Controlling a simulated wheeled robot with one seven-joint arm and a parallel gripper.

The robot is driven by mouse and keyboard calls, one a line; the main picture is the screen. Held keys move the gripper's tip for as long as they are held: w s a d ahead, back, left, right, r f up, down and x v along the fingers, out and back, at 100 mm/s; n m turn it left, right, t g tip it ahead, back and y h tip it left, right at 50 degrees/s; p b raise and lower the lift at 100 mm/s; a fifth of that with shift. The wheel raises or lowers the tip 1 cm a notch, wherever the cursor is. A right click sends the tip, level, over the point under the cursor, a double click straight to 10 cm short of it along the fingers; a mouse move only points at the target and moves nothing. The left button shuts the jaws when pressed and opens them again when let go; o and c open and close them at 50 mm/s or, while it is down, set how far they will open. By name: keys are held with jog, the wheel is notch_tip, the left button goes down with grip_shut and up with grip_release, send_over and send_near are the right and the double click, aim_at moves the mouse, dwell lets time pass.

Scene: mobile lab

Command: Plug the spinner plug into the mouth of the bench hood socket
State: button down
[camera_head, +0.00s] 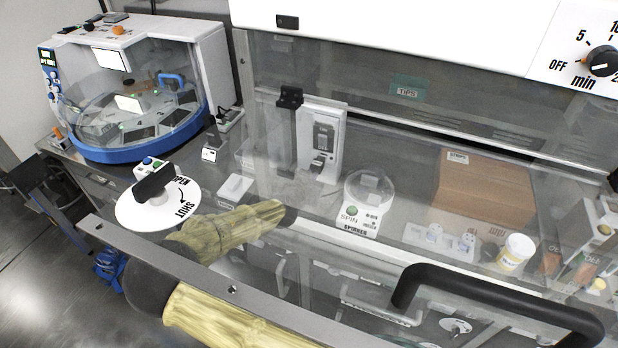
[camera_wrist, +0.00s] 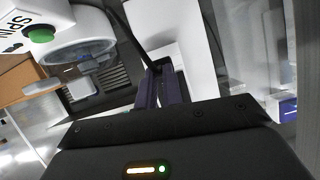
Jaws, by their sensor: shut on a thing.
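In the wrist view my gripper (camera_wrist: 164,72) is shut, its two dark fingers close together. A thin black cable (camera_wrist: 132,35) runs down to the fingertips. The plug held there is mostly hidden between the fingers. The spinner (camera_wrist: 75,40), with a green button and a clear round lid, is at upper left, apart from my fingers. In the head view the spinner (camera_head: 362,203) stands on the hood floor, right of my arm's dark end; my jaws are not clear there. I cannot tell for sure which fitting is the hood socket or where its mouth is.
A white and black upright device (camera_head: 322,140) stands behind my arm. A brown box (camera_head: 485,190) and a white jar (camera_head: 516,251) stand at right. The clear sash has a black handle (camera_head: 500,290) in front. A blue and white machine (camera_head: 135,90) is outside at left.

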jog(key=shift+w+d, duration=0.25)
jog(key=shift+w, duration=0.4)
jog(key=shift+w+d, duration=0.25)
jog(key=shift+w, duration=0.35)
jog(key=c, duration=1.5)
grip_release()
jog(key=shift+o, duration=0.2)
jog(key=shift+s, duration=0.15)
jog(key=b+v, duration=0.2)
jog(key=v, duration=1.5)
jog(key=shift+a, duration=0.15)
